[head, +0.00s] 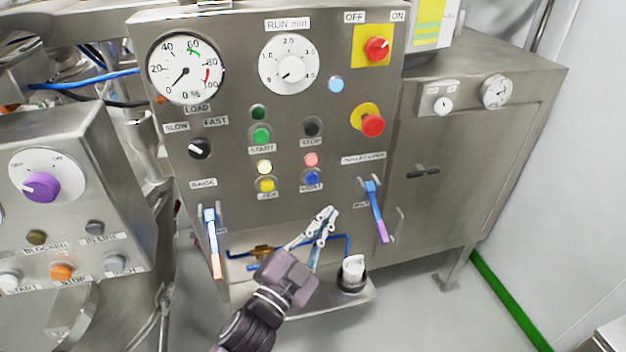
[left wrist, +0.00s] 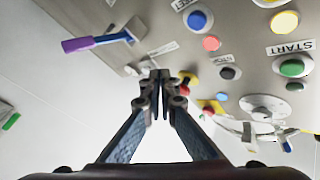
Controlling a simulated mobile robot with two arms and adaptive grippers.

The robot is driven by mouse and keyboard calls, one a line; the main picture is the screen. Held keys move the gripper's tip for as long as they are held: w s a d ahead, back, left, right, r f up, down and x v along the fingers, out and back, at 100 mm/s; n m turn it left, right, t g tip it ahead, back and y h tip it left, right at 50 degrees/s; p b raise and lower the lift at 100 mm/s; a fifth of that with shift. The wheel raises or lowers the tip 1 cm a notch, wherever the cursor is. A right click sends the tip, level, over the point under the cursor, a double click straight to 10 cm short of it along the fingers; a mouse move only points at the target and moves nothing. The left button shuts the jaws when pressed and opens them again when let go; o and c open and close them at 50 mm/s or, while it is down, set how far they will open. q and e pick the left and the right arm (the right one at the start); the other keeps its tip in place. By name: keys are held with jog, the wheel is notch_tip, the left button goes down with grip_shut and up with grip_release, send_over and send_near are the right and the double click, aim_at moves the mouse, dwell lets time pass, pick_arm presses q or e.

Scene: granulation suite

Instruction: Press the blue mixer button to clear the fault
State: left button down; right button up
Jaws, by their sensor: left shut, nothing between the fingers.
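The blue mixer button (head: 312,178) sits on the steel control panel (head: 225,150), right of a yellow button and just below a lit pink lamp (head: 311,159). In the left wrist view the blue button (left wrist: 197,20) shows near the top edge, with the pink lamp beside it. My left gripper (head: 328,214) is shut and empty. In the head view its tips lie a little below the blue button, apart from it. In the left wrist view the closed fingertips (left wrist: 160,76) point toward the panel. My right gripper is in neither view.
A blue-and-purple lever (head: 376,211) stands right of my gripper and a blue-and-orange lever (head: 212,240) left. A red stop button (head: 372,125) and green start button (head: 261,135) are above. A purple-knob panel (head: 40,187) stands far left.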

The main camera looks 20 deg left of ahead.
pick_arm(q)
jog(key=shift+w, duration=0.1)
jog(key=shift+w+a, duration=0.85)
jog(key=shift+w, duration=0.35)
jog(key=shift+w+a, duration=0.8)
jog(key=shift+w, duration=0.4)
jog(key=shift+w+a, duration=0.85)
jog(key=shift+w, duration=0.35)
jog(key=shift+w+a, duration=0.25)
jog(key=shift+w, duration=0.1)
jog(key=shift+w+a, duration=0.25)
jog(key=shift+w, duration=0.1)
jog(key=shift+s+d, duration=0.1)
jog(key=shift+s, duration=0.05)
jog(key=shift+s+d+p, duration=0.3)
jog(key=shift+s+d, duration=0.1)
jog(key=shift+s, duration=0.2)
jog(key=shift+s+d, duration=0.75)
jog(key=shift+s, duration=0.3)
jog(key=shift+s+d, duration=0.7)
jog(key=shift+s, duration=0.35)
